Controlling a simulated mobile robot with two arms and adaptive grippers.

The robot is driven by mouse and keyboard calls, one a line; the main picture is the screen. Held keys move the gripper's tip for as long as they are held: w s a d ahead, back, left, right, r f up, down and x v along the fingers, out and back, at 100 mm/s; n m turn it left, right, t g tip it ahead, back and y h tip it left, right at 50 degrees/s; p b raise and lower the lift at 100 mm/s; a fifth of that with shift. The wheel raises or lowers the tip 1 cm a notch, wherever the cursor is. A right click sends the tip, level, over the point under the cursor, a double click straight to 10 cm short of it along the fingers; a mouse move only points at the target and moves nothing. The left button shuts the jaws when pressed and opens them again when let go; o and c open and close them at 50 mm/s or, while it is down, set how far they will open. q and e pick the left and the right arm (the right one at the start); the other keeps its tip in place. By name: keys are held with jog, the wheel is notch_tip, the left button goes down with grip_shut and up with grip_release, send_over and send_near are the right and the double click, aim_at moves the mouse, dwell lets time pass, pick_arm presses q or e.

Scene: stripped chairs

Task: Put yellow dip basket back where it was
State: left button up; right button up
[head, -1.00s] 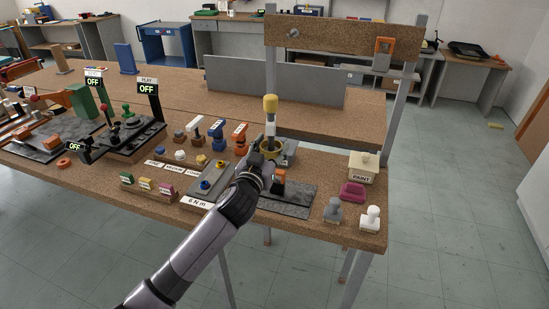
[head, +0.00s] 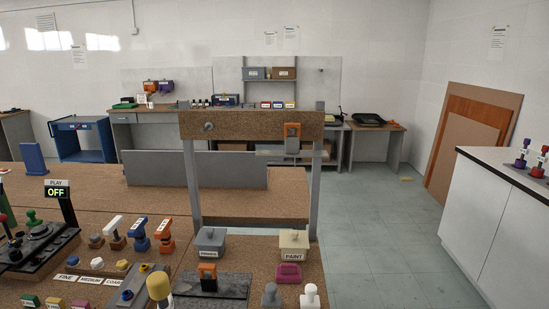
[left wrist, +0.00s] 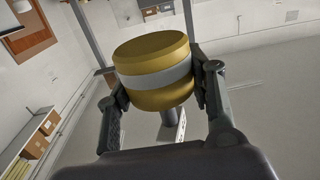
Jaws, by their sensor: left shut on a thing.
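The yellow dip basket (left wrist: 155,69) is a round yellow body with a pale grey band in the left wrist view. My left gripper (left wrist: 160,85) is shut on it, with a finger on each side. In the head view a yellow top (head: 158,286) with a pale part below shows at the bottom edge, left of the middle. The arm and gripper are out of the head view. A grey lidded pot marked PRIMER (head: 209,245) and a cream one marked PAINT (head: 292,245) stand on the bench. My right gripper is not seen.
An orange-handled tool (head: 208,278) stands on a dark slab. Grey (head: 271,295) and white (head: 310,296) knobbed pieces stand near the front right. Blue (head: 139,236) and orange (head: 165,236) handled pieces stand left. A wooden crossbar on posts (head: 250,125) rises behind.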

pick_arm(q)
jog(key=s+f, duration=0.3)
jog(key=s, duration=0.5)
jog(key=shift+s, duration=0.2)
dwell(1.1)
jog(key=w+d+m+h, duration=0.1)
jog(key=w+d+h, duration=0.15)
jog(key=w, duration=1.45)
jog(key=w+a+r+y, duration=0.1)
jog(key=w+r, duration=0.2)
jog(key=w, duration=0.4)
jog(key=w+a+r+y, duration=0.1)
jog(key=w+a+r, duration=0.1)
jog(key=w+r, duration=0.2)
jog(key=w, duration=0.3)
jog(key=shift+w+a+r+n, duration=0.2)
jog(key=shift+w+a+n, duration=0.05)
jog(key=shift+n, duration=0.05)
